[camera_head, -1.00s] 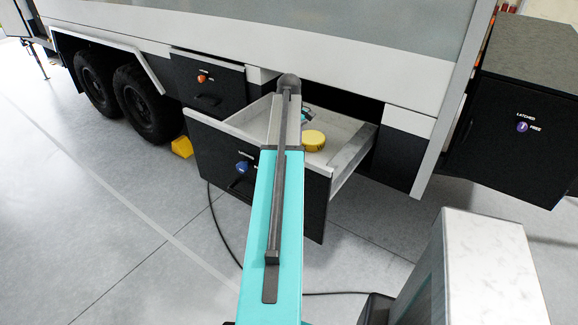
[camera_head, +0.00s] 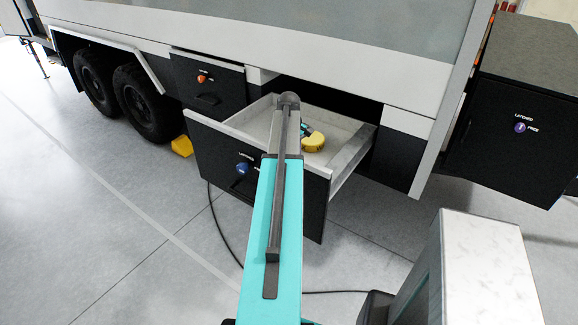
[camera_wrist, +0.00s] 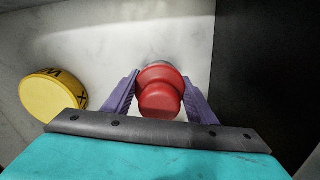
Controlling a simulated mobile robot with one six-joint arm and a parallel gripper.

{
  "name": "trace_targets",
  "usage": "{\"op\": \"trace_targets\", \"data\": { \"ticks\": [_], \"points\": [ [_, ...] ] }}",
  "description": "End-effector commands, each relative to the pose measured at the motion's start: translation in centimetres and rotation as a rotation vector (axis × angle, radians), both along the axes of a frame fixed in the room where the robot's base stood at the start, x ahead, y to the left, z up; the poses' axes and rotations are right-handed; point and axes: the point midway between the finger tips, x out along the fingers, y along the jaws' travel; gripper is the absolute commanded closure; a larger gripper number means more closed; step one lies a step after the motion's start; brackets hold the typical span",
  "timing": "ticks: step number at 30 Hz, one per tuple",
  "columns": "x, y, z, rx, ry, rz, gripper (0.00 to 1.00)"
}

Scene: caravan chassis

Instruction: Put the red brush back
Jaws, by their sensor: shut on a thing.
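The red brush (camera_wrist: 160,98) shows in the wrist view as a rounded red body with a grey edge at its far side. My gripper (camera_wrist: 160,92) has its purple fingers on either side of it and is shut on it. Behind the brush is the pale floor of the open drawer (camera_head: 346,130). I cannot tell whether the brush touches that floor. In the head view my arm hides the brush and most of the gripper.
A round yellow thing with black marks (camera_wrist: 52,96) lies left of the brush; it is also in the drawer in the head view (camera_head: 314,143). A dark wall (camera_wrist: 262,70) stands close on the right. A closed drawer (camera_head: 208,88) is at upper left.

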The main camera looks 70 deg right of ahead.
Motion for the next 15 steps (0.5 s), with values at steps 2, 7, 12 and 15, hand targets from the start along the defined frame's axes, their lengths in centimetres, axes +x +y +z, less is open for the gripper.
{"op": "trace_targets", "data": {
  "ticks": [2,7,12,15],
  "points": [
    [0.0,0.0,-0.6,0.001,0.000,0.000,0.69],
    [0.0,0.0,-1.7,0.000,0.000,0.000,0.69],
    [0.0,0.0,-1.9,-0.001,0.000,0.000,0.69],
    [0.0,0.0,-1.9,-0.001,0.000,0.001,0.69]
  ]
}}
